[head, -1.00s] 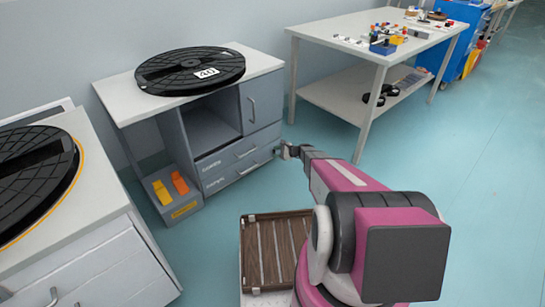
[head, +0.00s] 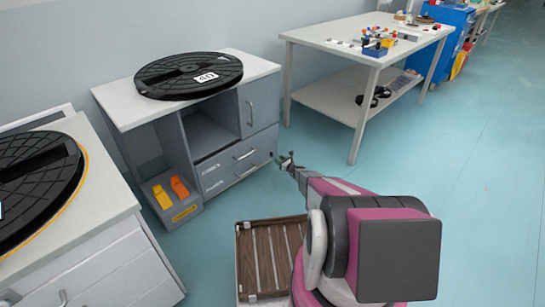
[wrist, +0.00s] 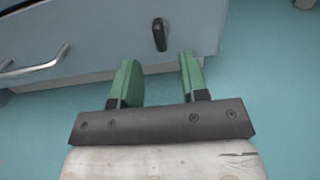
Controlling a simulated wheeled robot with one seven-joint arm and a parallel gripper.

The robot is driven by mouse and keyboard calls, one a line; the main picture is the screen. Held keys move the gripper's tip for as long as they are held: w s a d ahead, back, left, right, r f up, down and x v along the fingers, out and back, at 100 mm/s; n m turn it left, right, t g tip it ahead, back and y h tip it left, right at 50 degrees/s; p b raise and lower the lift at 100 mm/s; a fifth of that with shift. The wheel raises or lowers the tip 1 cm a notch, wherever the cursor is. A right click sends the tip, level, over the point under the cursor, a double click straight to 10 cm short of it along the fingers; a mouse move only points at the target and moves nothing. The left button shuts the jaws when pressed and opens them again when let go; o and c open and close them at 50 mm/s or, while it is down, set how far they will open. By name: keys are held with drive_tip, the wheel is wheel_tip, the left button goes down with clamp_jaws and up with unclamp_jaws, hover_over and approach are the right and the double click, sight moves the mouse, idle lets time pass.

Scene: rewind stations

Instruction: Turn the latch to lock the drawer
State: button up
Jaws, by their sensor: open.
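The latch (wrist: 159,34) is a small dark lever on the grey-blue drawer front (wrist: 105,28) in the wrist view. It hangs roughly upright, slightly tilted, to the right of a metal bar handle (wrist: 35,62). My gripper (wrist: 157,65) has two green fingers, apart and empty, with the latch beyond and roughly between their tips. No contact shows. In the head view my gripper (head: 284,160) is beside the right end of the cabinet's lower drawers (head: 236,172), which look closed. The latch is too small to make out clearly there.
The cabinet top (head: 258,66) holds a black reel (head: 188,75) marked 40. A grey box (head: 176,211) with yellow and orange pieces stands at its left foot. A slatted brown tray (head: 262,222) is near my base. A white table (head: 315,37) stands right; open floor lies right.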

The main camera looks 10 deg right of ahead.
sight(272, 155)
drive_tip(key=x, duration=0.7)
drive_tip(key=c, duration=0.7)
